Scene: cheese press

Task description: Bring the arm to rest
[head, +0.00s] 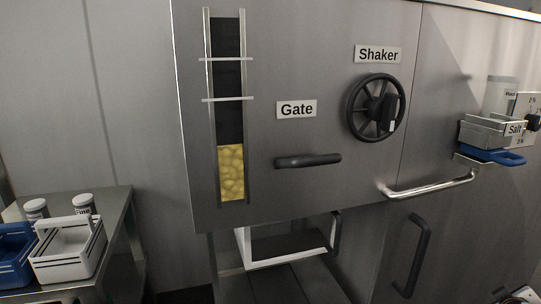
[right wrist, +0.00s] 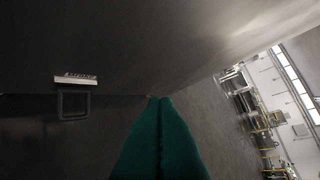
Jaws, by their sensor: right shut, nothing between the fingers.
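My right gripper (right wrist: 160,99) shows in the right wrist view as two green fingers pressed together, shut and empty. It points along a dark grey metal surface and holds nothing. My left gripper is not in view. In the head view neither gripper can be made out. The steel press (head: 300,60) fills the middle, with a black gate handle (head: 308,160) lying level under the "Gate" label and a black shaker wheel (head: 376,107) under the "Shaker" label. A sight glass (head: 228,80) shows yellow curds (head: 231,172) in its lower part.
A white container (head: 243,247) sits under the press. A blue basket (head: 14,250) and a white basket (head: 68,255) stand on a side table at left. A black door handle (head: 413,255) stands below.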

